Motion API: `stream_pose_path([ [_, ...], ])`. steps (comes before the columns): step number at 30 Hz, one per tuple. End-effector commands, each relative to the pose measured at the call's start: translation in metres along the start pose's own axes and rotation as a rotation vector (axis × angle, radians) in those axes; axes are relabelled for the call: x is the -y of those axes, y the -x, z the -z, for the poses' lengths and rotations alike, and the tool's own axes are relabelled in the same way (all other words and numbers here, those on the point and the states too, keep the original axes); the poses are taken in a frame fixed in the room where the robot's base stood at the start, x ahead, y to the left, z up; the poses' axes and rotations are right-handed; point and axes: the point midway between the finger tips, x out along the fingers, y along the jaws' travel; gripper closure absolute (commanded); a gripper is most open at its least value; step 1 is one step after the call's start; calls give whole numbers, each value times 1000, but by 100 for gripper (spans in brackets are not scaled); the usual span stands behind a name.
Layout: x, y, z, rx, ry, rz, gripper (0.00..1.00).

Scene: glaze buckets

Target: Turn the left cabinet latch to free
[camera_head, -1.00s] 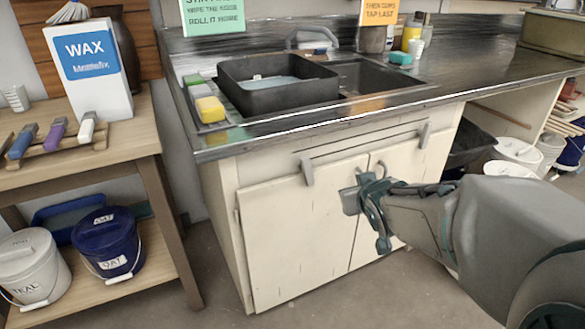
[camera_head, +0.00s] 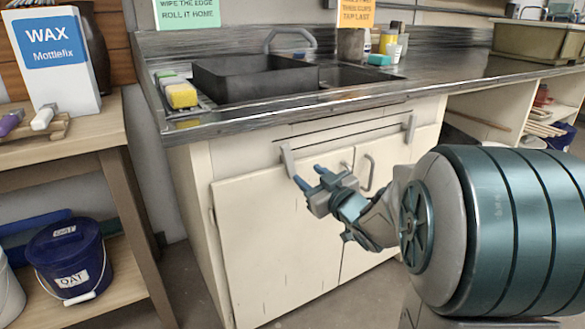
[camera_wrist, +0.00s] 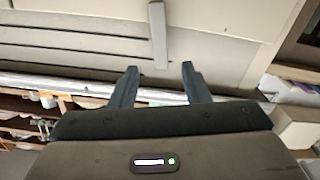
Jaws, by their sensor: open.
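The left cabinet latch (camera_head: 287,160) is a small grey bar at the top of the left cabinet door (camera_head: 270,235). It hangs nearly upright, with its lower end over the door's top edge. My gripper (camera_head: 309,176) is open and empty, just right of the latch's lower end, its fingertips pointing up and left. In the wrist view, the latch (camera_wrist: 158,35) lies beyond the gap between my two fingers (camera_wrist: 158,78), apart from both. The gap in depth is hard to judge in the head view.
A right latch (camera_head: 410,127) and a door handle (camera_head: 369,172) are to the right. The sink counter (camera_head: 300,108) overhangs above. A wooden shelf unit (camera_head: 140,195) with a blue bucket (camera_head: 70,262) stands at left. Floor is clear before the cabinet.

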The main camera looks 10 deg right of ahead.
Motion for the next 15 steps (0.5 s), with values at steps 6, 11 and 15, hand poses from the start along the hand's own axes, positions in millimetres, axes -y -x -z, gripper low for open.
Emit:
stream_pose_path([
  [6, 1, -48, -3, -1, 0, 1, 57],
  [11, 1, -71, -2, 0, 1, 0, 57],
  [15, 0, -82, -1, 0, 0, -1, 57],
])
